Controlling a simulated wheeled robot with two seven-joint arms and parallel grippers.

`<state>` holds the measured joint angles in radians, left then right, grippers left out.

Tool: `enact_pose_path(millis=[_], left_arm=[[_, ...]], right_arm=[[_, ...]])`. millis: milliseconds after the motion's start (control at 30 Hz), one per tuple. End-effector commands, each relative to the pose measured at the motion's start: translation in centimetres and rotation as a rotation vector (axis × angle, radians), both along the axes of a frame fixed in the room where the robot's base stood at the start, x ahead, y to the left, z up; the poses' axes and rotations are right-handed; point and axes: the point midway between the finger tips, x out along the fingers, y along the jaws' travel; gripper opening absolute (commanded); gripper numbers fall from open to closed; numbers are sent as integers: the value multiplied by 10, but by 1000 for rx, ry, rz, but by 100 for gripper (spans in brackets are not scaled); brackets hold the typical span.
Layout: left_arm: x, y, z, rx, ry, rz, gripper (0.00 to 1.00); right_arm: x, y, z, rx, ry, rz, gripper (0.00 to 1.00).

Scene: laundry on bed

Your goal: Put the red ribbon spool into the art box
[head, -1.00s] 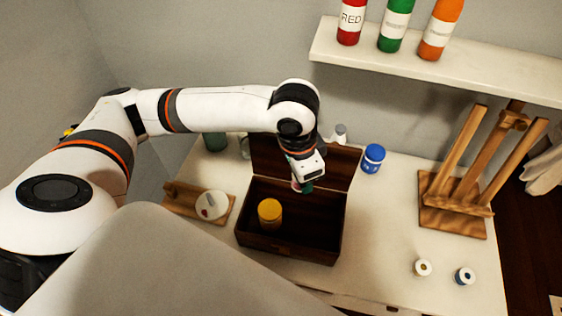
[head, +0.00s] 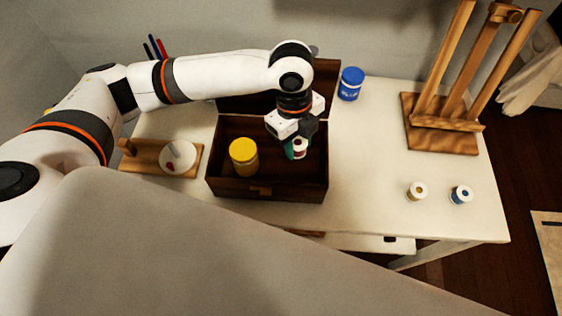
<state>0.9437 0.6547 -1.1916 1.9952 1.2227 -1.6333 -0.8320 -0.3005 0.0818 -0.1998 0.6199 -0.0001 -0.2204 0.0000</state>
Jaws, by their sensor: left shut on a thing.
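The art box (head: 268,191) is a dark wooden box with its lid open, on the white table. A yellow jar (head: 243,157) stands inside it on the left. My left gripper (head: 298,146) points down over the right part of the box and is shut on the red ribbon spool (head: 300,149), which shows a pale end with some red. The fingers hide part of the spool. I cannot tell whether it touches the box floor. My right gripper is not in view.
A blue jar (head: 350,84) stands right of the lid. A wooden easel (head: 440,130) stands at the back right. Two other spools, one yellowish (head: 417,191) and one blue (head: 461,194), sit at the front right. A wooden board with a white dish (head: 178,157) lies left of the box.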

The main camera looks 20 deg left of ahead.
Motion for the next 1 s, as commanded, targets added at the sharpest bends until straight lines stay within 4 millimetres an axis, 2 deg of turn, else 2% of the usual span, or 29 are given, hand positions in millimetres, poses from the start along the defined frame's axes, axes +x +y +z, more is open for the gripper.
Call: enact_pose_path(millis=[200, 367, 600, 967, 1000], left_arm=[[-1, 0, -36, 2, 4, 1, 16], [-1, 0, -51, 2, 3, 2, 16], [-1, 0, -87, 0, 3, 3, 16], [-1, 0, -92, 1, 1, 2, 16], [-1, 0, -92, 1, 0, 2, 39]], right_arm=[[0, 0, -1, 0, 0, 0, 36], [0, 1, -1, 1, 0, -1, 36], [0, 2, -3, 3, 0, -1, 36], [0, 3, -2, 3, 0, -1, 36], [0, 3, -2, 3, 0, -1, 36]])
